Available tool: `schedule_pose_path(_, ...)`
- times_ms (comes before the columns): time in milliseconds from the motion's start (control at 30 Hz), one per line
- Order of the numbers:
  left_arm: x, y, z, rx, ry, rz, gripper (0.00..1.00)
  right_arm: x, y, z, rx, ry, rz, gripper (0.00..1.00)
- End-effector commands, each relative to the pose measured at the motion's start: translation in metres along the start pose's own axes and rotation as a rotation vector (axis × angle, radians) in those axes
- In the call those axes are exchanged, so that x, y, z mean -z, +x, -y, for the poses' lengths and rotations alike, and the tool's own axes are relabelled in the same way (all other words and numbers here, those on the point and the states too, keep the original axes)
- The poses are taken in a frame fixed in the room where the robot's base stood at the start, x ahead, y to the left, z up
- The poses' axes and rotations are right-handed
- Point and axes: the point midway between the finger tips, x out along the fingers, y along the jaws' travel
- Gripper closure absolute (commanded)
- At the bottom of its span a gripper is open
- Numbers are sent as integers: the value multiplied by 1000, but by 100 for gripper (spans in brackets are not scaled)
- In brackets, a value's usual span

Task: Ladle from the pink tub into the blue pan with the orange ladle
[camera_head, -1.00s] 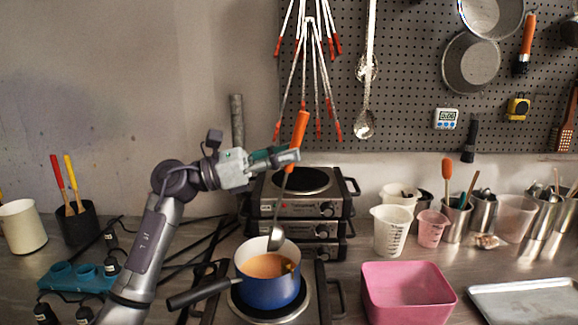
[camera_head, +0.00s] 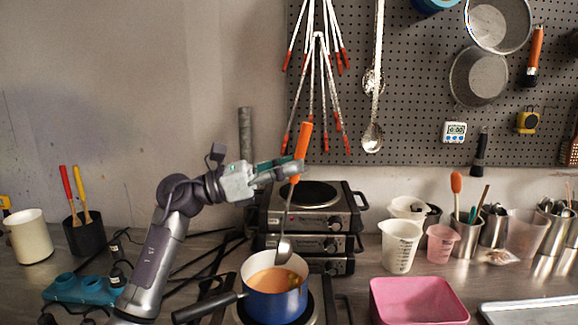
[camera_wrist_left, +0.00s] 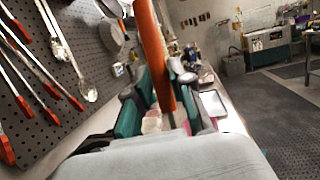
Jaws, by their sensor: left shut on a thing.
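My left gripper (camera_head: 290,170) is shut on the orange handle of the ladle (camera_head: 302,142). The ladle hangs nearly upright, with its metal bowl (camera_head: 284,249) low at the back rim of the blue pan (camera_head: 275,301). I cannot tell whether the bowl touches the pan. The pan holds an orange-brown liquid (camera_head: 274,281) and sits on a hot plate. In the left wrist view the orange handle (camera_wrist_left: 152,50) stands between the gripper's fingers. My right gripper is not in view.
Stacked hot plates (camera_head: 312,215) stand behind the pan. A white measuring jug (camera_head: 401,246), a pink cup (camera_head: 441,243) and steel utensil pots are behind the tub. A metal tray (camera_head: 530,312) lies at the right. A blue holder (camera_head: 80,288) is at the left.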

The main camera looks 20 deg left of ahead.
Motion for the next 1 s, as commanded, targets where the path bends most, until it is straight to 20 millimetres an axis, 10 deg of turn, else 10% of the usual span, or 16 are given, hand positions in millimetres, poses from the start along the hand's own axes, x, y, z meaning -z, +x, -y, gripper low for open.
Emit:
schedule_pose_path(467, -2, 0, 0, 0, 1, 0, 100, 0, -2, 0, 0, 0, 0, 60)
schedule_pose_path(1000, -49, 13, -2, 0, 0, 0, 100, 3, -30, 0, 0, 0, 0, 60)
